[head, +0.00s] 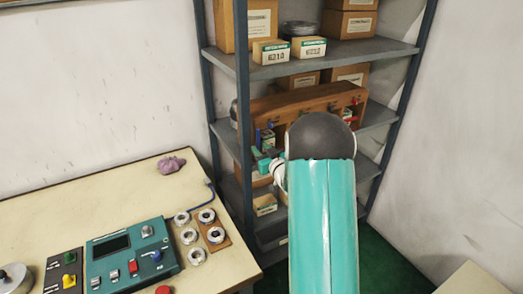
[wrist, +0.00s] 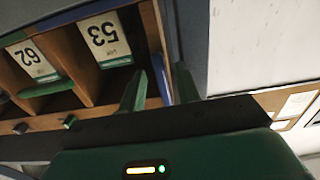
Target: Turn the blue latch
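The blue latch (head: 258,136) shows as a small blue piece at the left end of a wooden cabinet (head: 300,100) on the shelf. In the wrist view a blue bar, which looks like the latch (wrist: 163,86), stands between the two green fingers of my gripper (wrist: 160,90). The fingers are apart, with a gap showing on the left side of the bar; whether the right finger touches it I cannot tell. In the head view my gripper (head: 262,160) is at the cabinet's left front, partly hidden by my arm.
Numbered cards 53 (wrist: 104,40) and 62 (wrist: 32,60) stand upside down in cabinet compartments in the wrist view. A shelf post (head: 244,110) is close left of my gripper. A red piece (head: 355,101) is at the cabinet's right. A workbench (head: 100,205) stands left.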

